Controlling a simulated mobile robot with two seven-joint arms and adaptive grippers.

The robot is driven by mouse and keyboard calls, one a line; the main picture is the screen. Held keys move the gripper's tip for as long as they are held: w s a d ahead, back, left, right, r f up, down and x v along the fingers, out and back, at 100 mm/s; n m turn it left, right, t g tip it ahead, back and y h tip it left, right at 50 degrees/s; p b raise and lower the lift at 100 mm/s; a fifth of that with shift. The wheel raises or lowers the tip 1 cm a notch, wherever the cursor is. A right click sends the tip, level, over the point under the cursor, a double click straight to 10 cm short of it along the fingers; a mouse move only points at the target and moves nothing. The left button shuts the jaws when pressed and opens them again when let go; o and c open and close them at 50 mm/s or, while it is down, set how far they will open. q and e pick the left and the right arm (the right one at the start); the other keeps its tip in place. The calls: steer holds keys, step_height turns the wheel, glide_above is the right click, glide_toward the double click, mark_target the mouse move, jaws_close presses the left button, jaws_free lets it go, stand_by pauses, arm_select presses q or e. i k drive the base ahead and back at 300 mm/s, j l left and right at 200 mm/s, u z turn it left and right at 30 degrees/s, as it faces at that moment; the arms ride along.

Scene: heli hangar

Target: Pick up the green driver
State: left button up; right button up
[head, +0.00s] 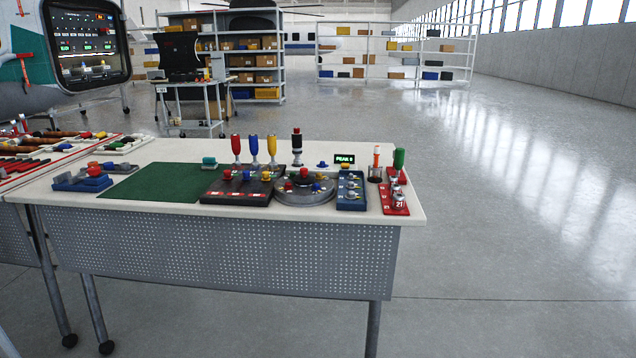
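A driver with a green handle (398,159) stands upright near the right end of the white workbench (140,155), at the back of a red tray (391,204). Its lower part is partly hidden by things on the tray. Drivers with red (236,146), blue (254,146) and yellow (272,146) handles stand upright in a row further left. Neither of my grippers shows in the head view.
Beside the green driver stands an orange-and-white item (376,158). A blue tray (351,192), a round grey turntable (305,194), a black board (238,189) and a green mat (165,182) fill the bench. The floor (510,220) to the right is clear.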

mark_target(399, 152)
steer(key=i+j+z, duration=0.5)
steer(key=i+l+u, duration=0.25)
steer(key=u, duration=0.15)
steer(key=i+l+u, duration=0.25)
steer(key=u, duration=0.15)
steer(key=i+l+u, duration=0.1)
steer(key=l+u, duration=0.3)
steer(key=i+l+u, duration=0.1)
steer(key=l+u, duration=0.3)
steer(key=l, duration=0.15)
